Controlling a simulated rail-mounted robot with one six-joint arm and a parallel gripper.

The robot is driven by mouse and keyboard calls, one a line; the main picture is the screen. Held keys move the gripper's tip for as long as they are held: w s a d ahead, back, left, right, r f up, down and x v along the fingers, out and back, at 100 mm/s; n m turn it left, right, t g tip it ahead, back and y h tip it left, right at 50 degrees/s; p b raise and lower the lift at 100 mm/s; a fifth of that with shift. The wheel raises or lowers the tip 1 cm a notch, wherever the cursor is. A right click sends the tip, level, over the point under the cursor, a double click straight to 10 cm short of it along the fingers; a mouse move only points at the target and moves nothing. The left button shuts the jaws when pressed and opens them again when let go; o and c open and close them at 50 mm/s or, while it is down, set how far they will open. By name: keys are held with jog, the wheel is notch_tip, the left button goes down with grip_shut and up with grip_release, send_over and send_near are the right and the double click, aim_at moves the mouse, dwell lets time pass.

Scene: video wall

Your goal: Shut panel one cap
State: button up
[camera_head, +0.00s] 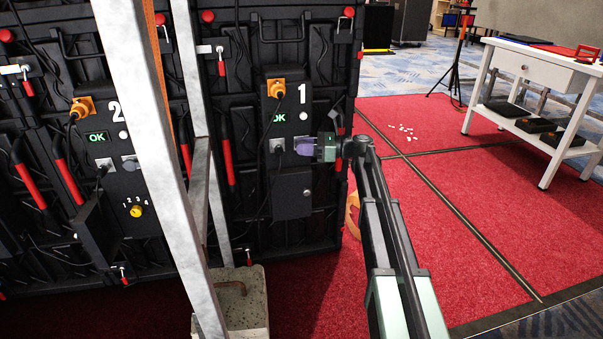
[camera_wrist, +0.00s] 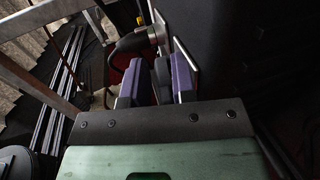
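Panel 1 (camera_head: 292,190) is a black box with a white "1", a lit green OK and an orange plug (camera_head: 276,88) at its top. My gripper (camera_head: 302,146), with purple fingers, is at the panel's right-hand socket, just right of the cable connector (camera_head: 278,146). The fingers hide that socket and its cap. In the wrist view my gripper (camera_wrist: 155,85) shows two purple fingers with grey surfaces between them. I cannot tell whether these are finger pads or the cap. The connector (camera_wrist: 133,41) is beyond the fingers, plugged into a metal plate.
Panel 2 (camera_head: 125,180) at left has a similar socket with a grey cap (camera_head: 130,162). A metal post (camera_head: 150,150) stands before the wall, with a concrete block (camera_head: 246,305) at its foot. Red carpet (camera_head: 440,210) lies open at right, before a white table (camera_head: 540,75).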

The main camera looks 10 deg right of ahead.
jog(key=a+m+t+h, duration=0.1)
jog(key=m+t+h, duration=0.3)
jog(key=s+a+m+t+h, duration=0.1)
jog(key=m+t+h, duration=0.3)
jog(key=h, duration=0.1)
jog(key=m+t+h, duration=0.4)
jog(key=t+h, duration=0.1)
jog(key=shift+s+a+m, duration=0.3)
jog(key=shift+a+m, duration=0.1)
jog(key=shift+s+m+h, duration=0.35)
jog(key=shift+m+h, duration=0.25)
jog(key=shift+h, duration=0.3)
jog(key=s, duration=1)
jog(key=s+a+f+n+g+y+p, duration=0.1)
jog(key=s+a+n+g+y+p, duration=0.3)
jog(key=n, duration=1)
jog(key=s+a+f+n+g+y+p, duration=0.15)
jog(key=s+a+n+g+p, duration=0.4)
jog(key=n, duration=0.75)
jog(key=s+d+r+n+g+h+p, duration=0.3)
jog(key=s+d+r+n+g+p, duration=0.1)
jog(key=p, duration=0.6)
notch_tip(320, 180, up, 3)
jog(key=s+n+g, duration=0.1)
jog(key=s, duration=0.1)
jog(key=shift+s+d, duration=0.3)
jog(key=shift+d, duration=0.05)
